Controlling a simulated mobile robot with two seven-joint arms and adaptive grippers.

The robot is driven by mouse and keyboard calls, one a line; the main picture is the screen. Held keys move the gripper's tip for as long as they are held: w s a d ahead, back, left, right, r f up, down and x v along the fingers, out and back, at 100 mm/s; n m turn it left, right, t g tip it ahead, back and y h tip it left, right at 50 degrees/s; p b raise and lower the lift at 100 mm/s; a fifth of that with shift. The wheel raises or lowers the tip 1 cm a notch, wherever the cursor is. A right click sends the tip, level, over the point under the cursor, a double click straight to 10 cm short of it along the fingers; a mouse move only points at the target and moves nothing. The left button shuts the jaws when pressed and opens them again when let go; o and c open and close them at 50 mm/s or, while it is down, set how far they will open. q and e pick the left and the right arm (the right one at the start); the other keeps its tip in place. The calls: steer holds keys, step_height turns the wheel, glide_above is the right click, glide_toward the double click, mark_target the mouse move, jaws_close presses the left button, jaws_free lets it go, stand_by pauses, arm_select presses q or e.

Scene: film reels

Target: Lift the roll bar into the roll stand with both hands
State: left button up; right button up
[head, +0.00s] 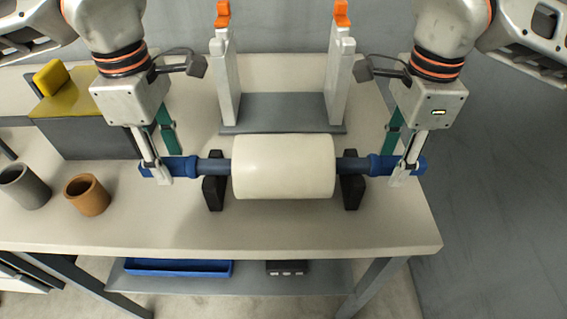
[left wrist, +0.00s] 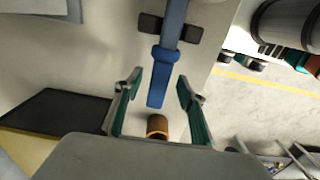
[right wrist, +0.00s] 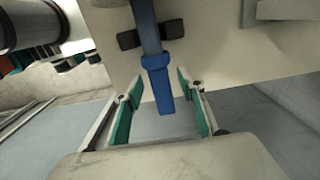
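The roll bar is a cream roll (head: 283,166) on a blue bar with a blue handle at each end. It rests level across two black cradles (head: 214,193) on the table. The roll stand (head: 282,112) stands behind it, a grey base with two pale uprights topped in orange. My left gripper (head: 168,160) is open at the left handle; the left wrist view shows the handle (left wrist: 160,85) between its spread green fingers, with gaps. My right gripper (head: 400,160) is open at the right handle; the right wrist view shows that handle (right wrist: 159,88) between the fingers, apart from both.
A grey cup (head: 25,187) and an orange-brown cup (head: 87,195) stand on the table at the left. A grey block with a yellow top (head: 70,92) is behind them. A blue tray (head: 178,267) lies on the lower shelf. The table's front strip is clear.

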arm_select(q)
steer(key=shift+f, duration=1.2)
arm_select(e)
steer(key=shift+f, duration=1.2)
arm_select(q)
steer(key=shift+c, duration=0.5)
arm_select(e)
steer(key=shift+c, duration=0.5)
arm_select(q)
jaws_close()
arm_select(e)
jaws_close()
